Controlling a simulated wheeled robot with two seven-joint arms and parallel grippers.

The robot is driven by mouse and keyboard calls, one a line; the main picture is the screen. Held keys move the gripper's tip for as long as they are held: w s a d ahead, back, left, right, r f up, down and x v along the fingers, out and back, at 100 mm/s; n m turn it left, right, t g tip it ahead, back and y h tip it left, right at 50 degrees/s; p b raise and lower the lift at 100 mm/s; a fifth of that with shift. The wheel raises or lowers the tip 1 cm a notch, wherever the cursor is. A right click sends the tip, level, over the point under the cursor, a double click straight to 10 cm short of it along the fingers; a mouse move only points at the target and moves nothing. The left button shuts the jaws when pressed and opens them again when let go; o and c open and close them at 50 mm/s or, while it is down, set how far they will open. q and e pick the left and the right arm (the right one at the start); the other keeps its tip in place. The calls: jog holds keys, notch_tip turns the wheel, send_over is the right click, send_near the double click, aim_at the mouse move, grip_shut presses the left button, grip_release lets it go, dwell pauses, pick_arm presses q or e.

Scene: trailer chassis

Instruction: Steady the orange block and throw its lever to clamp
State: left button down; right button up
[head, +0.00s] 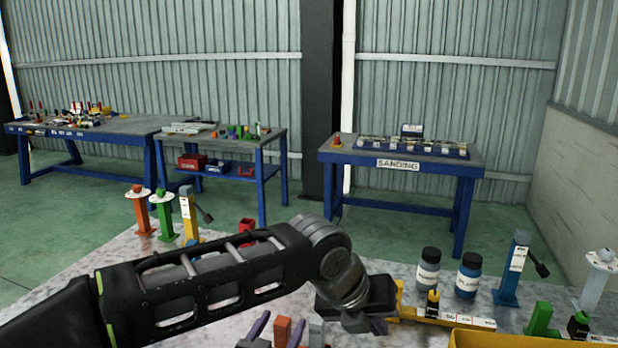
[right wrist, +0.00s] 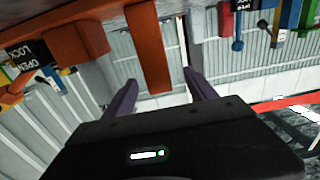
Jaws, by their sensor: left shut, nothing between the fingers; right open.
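An orange block (head: 282,331) shows at the bottom edge of the head view, mostly cut off. In the right wrist view an orange upright bar (right wrist: 148,55) appears between the purple fingers of my right gripper (right wrist: 160,88). The gripper is open, and I cannot tell whether the bar is within its reach or beyond it. My right gripper's purple fingers (head: 277,327) also show either side of the block in the head view. My left gripper (head: 372,318) is shut and empty, right of the block. I cannot make out the block's lever for sure.
Orange, green and yellow posts (head: 165,215) stand at the far left. A yellow bin edge (head: 530,338) is at the front right.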

jog(key=shift+s, duration=0.15)
jog(key=v, duration=0.7)
jog(key=shift+s+a+p, duration=0.15)
jog(key=shift+s+p, duration=0.15)
jog(key=shift+s, duration=0.05)
jog(key=o, duration=0.6)
jog(key=shift+c, duration=0.2)
jog(key=v, duration=1.2)
